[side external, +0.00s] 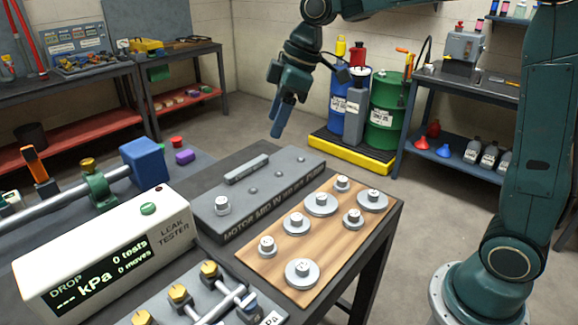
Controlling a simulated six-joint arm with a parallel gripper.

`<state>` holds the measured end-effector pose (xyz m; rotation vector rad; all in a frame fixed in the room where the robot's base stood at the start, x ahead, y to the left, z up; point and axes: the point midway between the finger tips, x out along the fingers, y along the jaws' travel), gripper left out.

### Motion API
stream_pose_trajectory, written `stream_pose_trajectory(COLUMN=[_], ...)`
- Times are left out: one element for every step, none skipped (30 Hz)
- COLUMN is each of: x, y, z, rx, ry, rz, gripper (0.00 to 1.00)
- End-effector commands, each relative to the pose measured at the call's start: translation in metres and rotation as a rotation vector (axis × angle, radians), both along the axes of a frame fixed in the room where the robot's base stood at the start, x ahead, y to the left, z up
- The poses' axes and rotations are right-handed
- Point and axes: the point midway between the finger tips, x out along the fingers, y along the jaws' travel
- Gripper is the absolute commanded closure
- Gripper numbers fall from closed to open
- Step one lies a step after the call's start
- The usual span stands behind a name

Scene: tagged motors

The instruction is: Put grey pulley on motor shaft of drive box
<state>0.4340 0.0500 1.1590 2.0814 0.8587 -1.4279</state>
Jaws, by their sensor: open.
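My gripper (278,130) hangs in the air above and behind the grey box, pointing down, apart from everything. It is open and nothing shows in it. The low grey box (290,195) has lettering on its front that begins with "MOTOR". A short silvery cylinder (222,205) stands at its left end, with several small round studs and a raised bar on top. Several grey pulleys, such as the large front one (302,273), lie flat on a wooden board (273,277). I cannot tell which pulley is meant, or which part is the shaft.
A white leak tester (107,250) stands left of the grey box. A plate with brass fittings (178,295) is at the front. A blue block (143,160) and a pipe lie at the left. The air around my gripper is clear; drums (385,115) stand on the floor behind.

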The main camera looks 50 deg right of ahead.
Motion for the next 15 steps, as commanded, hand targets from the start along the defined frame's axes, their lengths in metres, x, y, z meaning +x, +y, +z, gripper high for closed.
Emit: stream_pose_trajectory(x=[-0.014, -0.021, -0.03, -0.037, -0.044, -0.054, -0.061, -0.069, -0.079, -0.086, -0.093, -0.103, -0.11, -0.118, -0.127], y=[-0.001, -0.002, -0.003, -0.004, -0.005, -0.006, -0.008, -0.009, -0.01, -0.011, -0.012, -0.014, -0.015, -0.017, -0.019], z=[0.007, 0.01, 0.013, 0.015, 0.017, 0.02, 0.022, 0.023, 0.024, 0.025, 0.026, 0.026, 0.027, 0.027, 0.026], rx=[-0.001, 0.0, 0.0, 0.0, 0.001, 0.002, 0.003, 0.004, 0.005, 0.007, 0.008, 0.011, 0.013, 0.015, 0.017], ry=[-0.007, -0.009, -0.012, -0.014, -0.016, -0.02, -0.023, -0.024, -0.028, -0.031, -0.033, -0.036, -0.041, -0.044, -0.048], rz=[-0.035, -0.057, -0.086, -0.108, -0.131, -0.16, -0.182, -0.205, -0.234, -0.257, -0.278, -0.309, -0.329, -0.352, -0.38], gripper=[0.43, 0.43, 0.43, 0.43, 0.43, 0.43, 0.43, 0.43, 0.43, 0.43, 0.43, 0.43, 0.43, 0.43, 0.43])
